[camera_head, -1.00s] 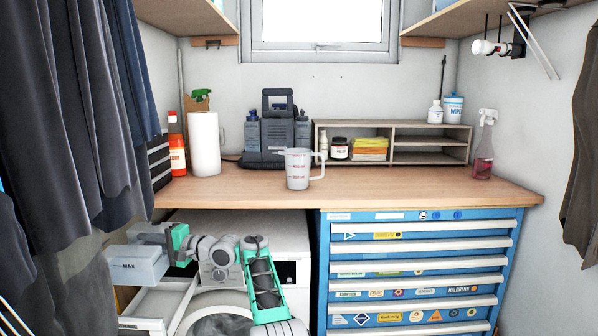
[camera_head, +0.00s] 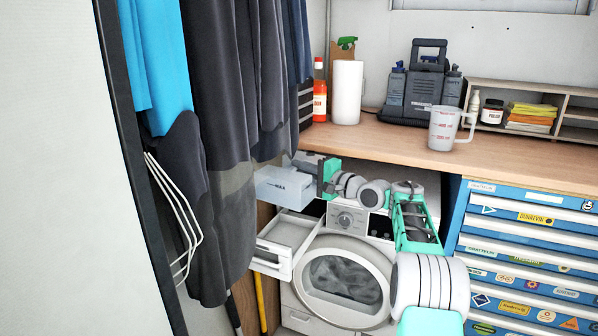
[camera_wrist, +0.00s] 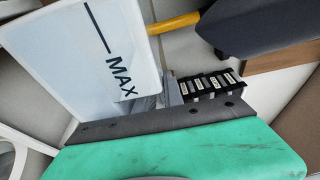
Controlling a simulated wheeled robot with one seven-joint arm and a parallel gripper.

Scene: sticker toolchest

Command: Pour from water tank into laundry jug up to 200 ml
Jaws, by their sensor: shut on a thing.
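The water tank (camera_head: 283,187) is a pale translucent box marked MAX, held in the air above the washer's open drawer. It also fills the upper left of the wrist view (camera_wrist: 85,65). My gripper (camera_head: 312,168) is shut on its right end in the head view; the exact grip is partly hidden. In the wrist view, its dark ribbed finger pad (camera_wrist: 208,85) shows beside the tank. The laundry jug (camera_head: 442,130), a translucent measuring jug with red marks and a handle on the right, stands upright on the wooden counter, apart from the tank.
The open drawer (camera_head: 268,264) juts from the washing machine (camera_head: 345,220). Dark clothes (camera_head: 222,130) hang close to the tank's left. A paper roll (camera_head: 347,92), red bottle (camera_head: 320,95) and grey sprayer unit (camera_head: 418,93) stand behind on the counter (camera_head: 400,145). A blue toolchest (camera_head: 520,250) is at right.

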